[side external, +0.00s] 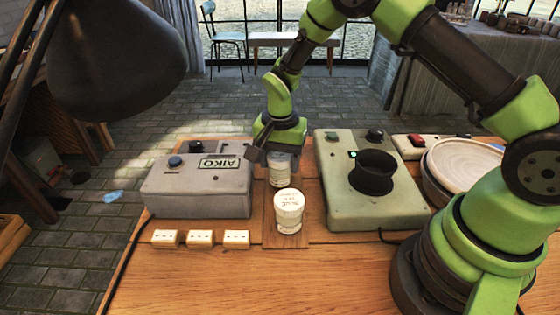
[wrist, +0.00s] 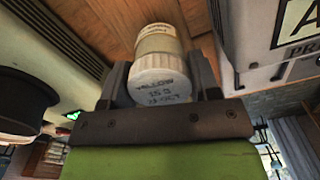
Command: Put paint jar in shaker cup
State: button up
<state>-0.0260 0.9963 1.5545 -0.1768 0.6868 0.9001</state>
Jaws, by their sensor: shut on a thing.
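My gripper (side external: 277,148) is shut on a white paint jar (side external: 279,172), between the grey machine and the green machine. In the wrist view, the jar (wrist: 160,68) sits between both fingers and its lid reads YELLOW. I cannot tell whether its base touches the wood. A second white jar, marked BLUE (side external: 289,212), stands upright just in front of it. The black shaker cup (side external: 373,174) is on top of the green machine (side external: 340,205), to the right of my gripper. Its side also shows at the left of the wrist view (wrist: 24,98). The cup's inside is dark.
The grey AIKO machine (side external: 197,192) stands close on the left. Several small cream blocks (side external: 200,239) lie in a row before it. Stacked plates (side external: 462,165) and a red-switch box (side external: 410,146) are at the right. A dark lamp shade (side external: 115,60) hangs at upper left.

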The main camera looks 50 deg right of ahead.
jog(key=shift+f, duration=0.25)
jog(key=shift+f, duration=0.15)
jog(key=o, duration=1)
jog(key=shift+f, duration=0.1)
